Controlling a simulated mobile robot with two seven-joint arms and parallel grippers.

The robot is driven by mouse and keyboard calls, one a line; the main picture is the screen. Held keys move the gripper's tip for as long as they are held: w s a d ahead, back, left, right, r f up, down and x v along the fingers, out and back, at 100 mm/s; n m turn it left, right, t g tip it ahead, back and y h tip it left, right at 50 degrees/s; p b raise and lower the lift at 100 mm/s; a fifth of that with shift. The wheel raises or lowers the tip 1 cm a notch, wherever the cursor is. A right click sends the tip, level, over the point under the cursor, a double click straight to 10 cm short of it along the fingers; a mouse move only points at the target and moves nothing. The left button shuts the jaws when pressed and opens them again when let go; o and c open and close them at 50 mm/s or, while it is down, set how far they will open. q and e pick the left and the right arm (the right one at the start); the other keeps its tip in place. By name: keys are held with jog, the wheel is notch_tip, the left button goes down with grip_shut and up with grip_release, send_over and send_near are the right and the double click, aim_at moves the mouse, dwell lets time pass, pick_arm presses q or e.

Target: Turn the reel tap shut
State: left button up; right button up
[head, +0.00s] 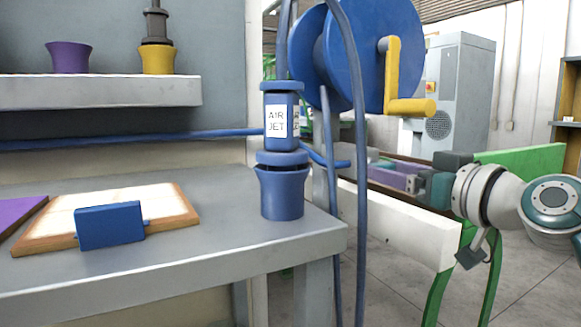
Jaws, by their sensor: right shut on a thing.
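The blue hose reel (400,45) with a yellow crank (393,75) stands at the upper middle right. A blue pipe (200,137) runs along the wall toward it. A short blue piece (340,163) at the pipe's end, behind the hanging hose, may be the reel tap; I cannot tell its setting. My right gripper (412,184) is well to the right of that piece, below the reel. It is shut on what looks like a purple piece (390,179), whose outline is hard to make out. My left gripper is not in view.
A grey bench (235,240) carries a blue AIR JET holder (282,190) near its right corner and a wood-edged board (165,215) with a blue block (110,225). Blue hoses (361,230) hang beside the bench. A white panel (400,232) on green legs stands below my right arm.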

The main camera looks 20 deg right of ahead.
jog(key=m+p, duration=0.2)
jog(key=m, duration=0.7)
jog(key=shift+r, duration=0.1)
jog(key=m+p, duration=0.1)
jog(key=m, duration=0.4)
jog(key=shift+m+p, duration=0.3)
jog(key=shift+m, duration=1.6)
jog(key=o, duration=1.3)
